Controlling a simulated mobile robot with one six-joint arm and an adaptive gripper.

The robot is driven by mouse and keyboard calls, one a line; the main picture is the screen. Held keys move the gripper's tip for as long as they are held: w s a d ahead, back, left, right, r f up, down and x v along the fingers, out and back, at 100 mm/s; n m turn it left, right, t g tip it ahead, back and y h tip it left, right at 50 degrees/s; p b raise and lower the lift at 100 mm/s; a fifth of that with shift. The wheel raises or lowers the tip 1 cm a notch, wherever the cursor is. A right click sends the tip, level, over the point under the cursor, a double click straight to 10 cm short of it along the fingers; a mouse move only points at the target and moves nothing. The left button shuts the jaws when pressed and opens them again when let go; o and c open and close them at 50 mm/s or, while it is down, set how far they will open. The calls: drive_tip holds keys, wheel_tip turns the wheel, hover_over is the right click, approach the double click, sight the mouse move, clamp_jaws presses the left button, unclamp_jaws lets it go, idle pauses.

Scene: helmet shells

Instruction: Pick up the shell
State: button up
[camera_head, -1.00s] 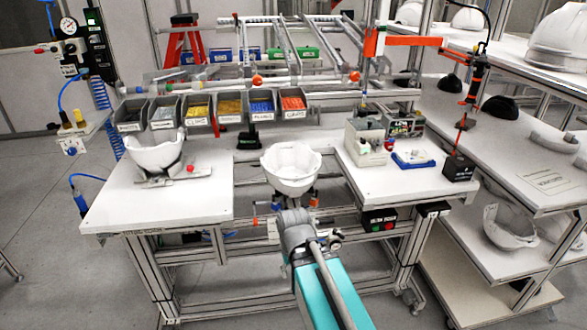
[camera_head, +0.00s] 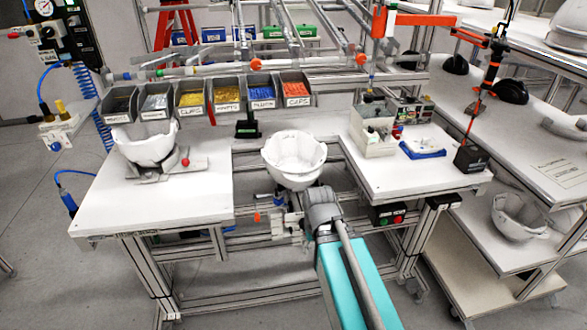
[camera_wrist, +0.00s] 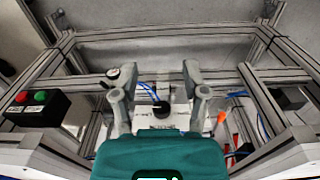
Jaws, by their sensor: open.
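A white helmet shell (camera_head: 294,160) sits in the cut-out at the middle of the workbench, open side up. A second white shell (camera_head: 147,143) rests on a grey fixture at the left of the bench. My gripper (camera_head: 290,222) is low in front of the bench, just below the middle shell in the picture; its fingers are hard to make out there. In the wrist view my gripper (camera_wrist: 160,95) is open with its two fingers spread and nothing held. No shell shows in the wrist view; a white holder with a black knob (camera_wrist: 161,109) shows between the fingers.
Labelled parts bins (camera_head: 191,100) line the back of the workbench (camera_head: 180,203). A grey box (camera_head: 370,133) and blue tray (camera_head: 423,148) stand at right. Another shell (camera_head: 519,215) lies on the right lower shelf. Metal frame bars surround my gripper; a red-green button box (camera_wrist: 37,103) is close.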

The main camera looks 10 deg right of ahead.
drive_tip(key=shift+o, duration=0.2)
drive_tip(key=shift+w+r, duration=0.2)
drive_tip(key=shift+w, duration=0.05)
drive_tip(key=m+t+y+p, duration=0.1)
drive_tip(key=m+t+p, duration=0.5)
drive_tip(key=p, duration=1.2)
approach(323, 160)
drive_tip(key=w+g, duration=0.1)
drive_tip(key=shift+w+r+m, duration=0.2)
drive_tip(key=shift+m, duration=0.2)
drive_tip(key=shift+f, duration=0.15)
drive_tip(key=b+x, duration=0.7)
drive_tip(key=x, duration=0.1)
drive_tip(key=shift+f+b, duration=0.2)
drive_tip(key=shift+b, duration=0.15)
drive_tip(key=shift+f, duration=0.1)
drive_tip(key=shift+d+b+x, duration=0.2)
drive_tip(key=shift+b+x, duration=2.2)
drive_tip(key=shift+x, duration=0.15)
drive_tip(key=shift+s, duration=0.1)
drive_tip(key=shift+c, duration=0.3)
clamp_jaws()
